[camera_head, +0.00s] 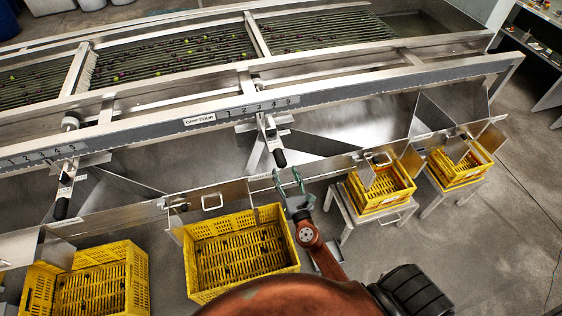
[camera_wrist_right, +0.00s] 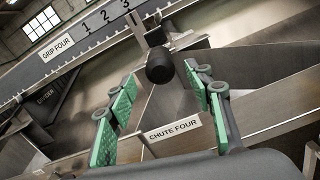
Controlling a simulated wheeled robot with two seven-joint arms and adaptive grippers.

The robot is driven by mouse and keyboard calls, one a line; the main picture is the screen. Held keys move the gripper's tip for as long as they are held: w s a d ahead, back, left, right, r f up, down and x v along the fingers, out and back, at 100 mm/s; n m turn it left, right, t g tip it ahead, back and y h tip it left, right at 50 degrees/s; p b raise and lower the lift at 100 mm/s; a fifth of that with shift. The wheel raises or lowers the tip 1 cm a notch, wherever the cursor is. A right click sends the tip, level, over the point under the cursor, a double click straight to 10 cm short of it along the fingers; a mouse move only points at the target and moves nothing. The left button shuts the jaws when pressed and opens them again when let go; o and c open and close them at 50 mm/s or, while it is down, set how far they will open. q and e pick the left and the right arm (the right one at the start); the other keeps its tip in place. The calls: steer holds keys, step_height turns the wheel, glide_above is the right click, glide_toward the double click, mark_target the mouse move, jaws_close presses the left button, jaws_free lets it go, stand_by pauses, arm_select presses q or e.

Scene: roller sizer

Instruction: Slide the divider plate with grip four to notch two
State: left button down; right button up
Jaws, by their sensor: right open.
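The black grip (camera_head: 279,158) hangs at the lower end of a metal bracket (camera_head: 268,126) below the numbered rail (camera_head: 250,107), right of the GRIP FOUR label (camera_head: 199,119). The bracket is near marks three and four; I cannot tell the exact notch. In the right wrist view the black grip (camera_wrist_right: 160,66) appears ahead, between the fingers in the picture. My right gripper (camera_head: 289,181), with green finger pads, is open and empty, in front of the grip and apart from it. It also shows in the wrist view (camera_wrist_right: 160,90). My left gripper is not in view.
The CHUTE FOUR label (camera_wrist_right: 175,131) marks a metal edge close ahead of the right gripper. Yellow crates (camera_head: 237,292) stand below the chutes, left and right of my arm. Another black grip (camera_head: 61,208) hangs at the left. Grey floor is clear at the right.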

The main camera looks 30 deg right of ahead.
mark_target(281, 161)
steer(key=x, duration=0.6)
steer(key=shift+w+f, duration=0.1)
steer(key=shift+w, duration=0.1)
steer(key=shift+c, duration=0.7)
jaws_close()
